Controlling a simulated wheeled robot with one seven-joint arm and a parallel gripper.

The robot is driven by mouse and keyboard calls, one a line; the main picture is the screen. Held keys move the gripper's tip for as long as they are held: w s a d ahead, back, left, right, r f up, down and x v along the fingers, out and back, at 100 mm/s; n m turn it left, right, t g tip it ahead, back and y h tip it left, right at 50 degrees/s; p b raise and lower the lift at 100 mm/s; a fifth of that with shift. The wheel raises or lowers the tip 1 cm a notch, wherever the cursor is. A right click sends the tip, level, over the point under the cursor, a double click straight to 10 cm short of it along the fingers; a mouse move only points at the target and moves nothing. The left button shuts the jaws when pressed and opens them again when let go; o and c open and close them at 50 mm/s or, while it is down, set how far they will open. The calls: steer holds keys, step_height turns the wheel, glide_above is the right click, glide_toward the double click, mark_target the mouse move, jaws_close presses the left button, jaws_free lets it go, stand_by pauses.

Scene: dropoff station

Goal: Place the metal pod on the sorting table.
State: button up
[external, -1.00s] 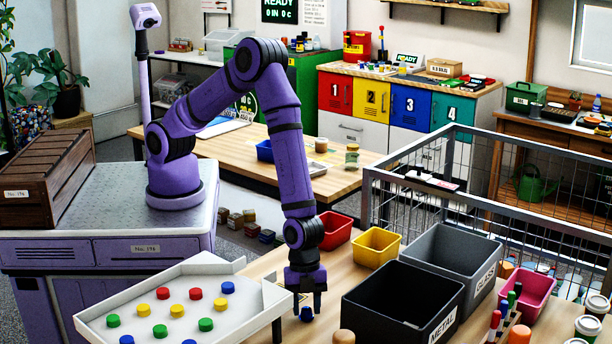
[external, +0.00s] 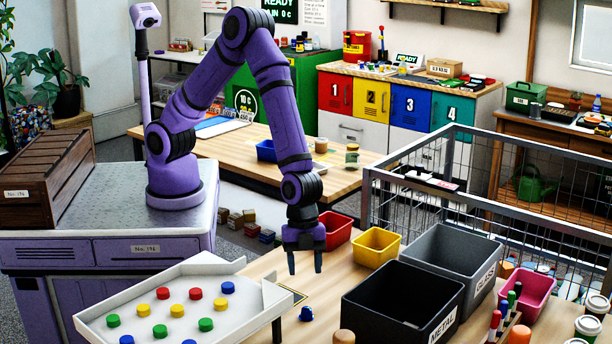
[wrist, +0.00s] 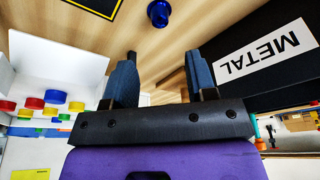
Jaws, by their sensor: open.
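A small blue pod (external: 306,315) stands on the bare wood of the sorting table (external: 262,268), between the white tray and the dark METAL bin. It also shows at the top of the wrist view as a shiny blue pod (wrist: 158,13), beyond the fingertips. I take it for the metal pod; its material is not clear. My gripper (external: 305,268) is open and empty above the pod, fingers pointing down, with a clear gap between them and it. In the wrist view my gripper (wrist: 160,68) has its two fingers wide apart with nothing between them.
The METAL bin (external: 372,318) stands close right of the pod. The white tray (external: 262,295) with coloured caps is at left. A yellow-edged dark marking (external: 290,294) lies beside the pod. Yellow (external: 377,243) and red (external: 338,228) bins stand behind.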

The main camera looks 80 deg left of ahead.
steer(key=w+a+r+n+t+y, duration=0.3)
steer(key=a+r+n, duration=0.5)
steer(key=a+r, duration=1.75)
steer(key=s+a+r+n+t, duration=0.1)
steer(key=s+a+r+n, duration=0.2)
steer(key=a, duration=0.5)
steer(key=s+a+r+n, duration=0.2)
steer(key=s+a+r, duration=0.15)
steer(key=a, duration=0.35)
steer(key=s+a+n+t, duration=0.1)
steer(key=s+a+n, duration=0.3)
steer(key=s+a, duration=0.4)
steer(key=s, duration=0.4)
steer(key=shift+a+r+n, duration=0.25)
steer(key=shift+a+n, duration=0.05)
